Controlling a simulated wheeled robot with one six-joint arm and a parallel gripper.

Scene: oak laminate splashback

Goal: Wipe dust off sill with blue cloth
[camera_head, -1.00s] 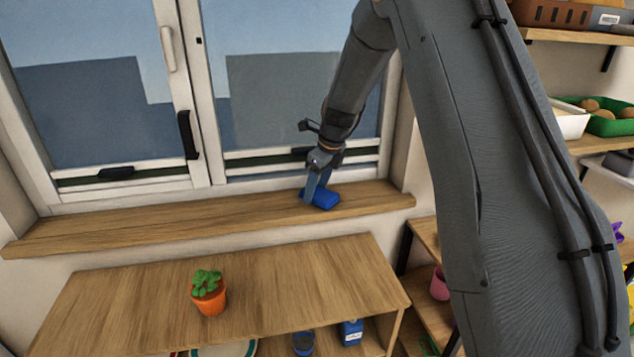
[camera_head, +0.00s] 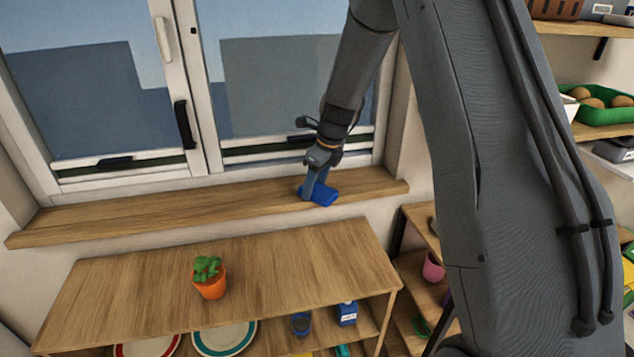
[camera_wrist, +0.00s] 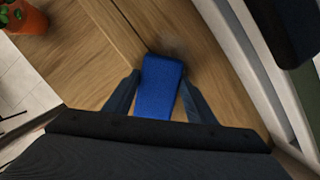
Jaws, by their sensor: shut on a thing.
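The blue cloth (camera_head: 322,196) is a folded pad near the right end of the wooden sill (camera_head: 150,216), under the window. My gripper (camera_head: 311,193) points down and is shut on the cloth, which looks to be against the sill's top. In the wrist view the cloth (camera_wrist: 160,88) sits between the two dark fingers, with its far end sticking out past them. A faint grey smudge of dust (camera_wrist: 174,46) shows on the wood just beyond the cloth. I cannot make out dust on the sill in the head view.
The window frame with a black handle (camera_head: 185,124) rises behind the sill. Below stands a wooden shelf unit (camera_head: 130,288) with a potted plant (camera_head: 209,284) on top. Plates, a cup and a blue box sit inside it. The sill left of the cloth is clear.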

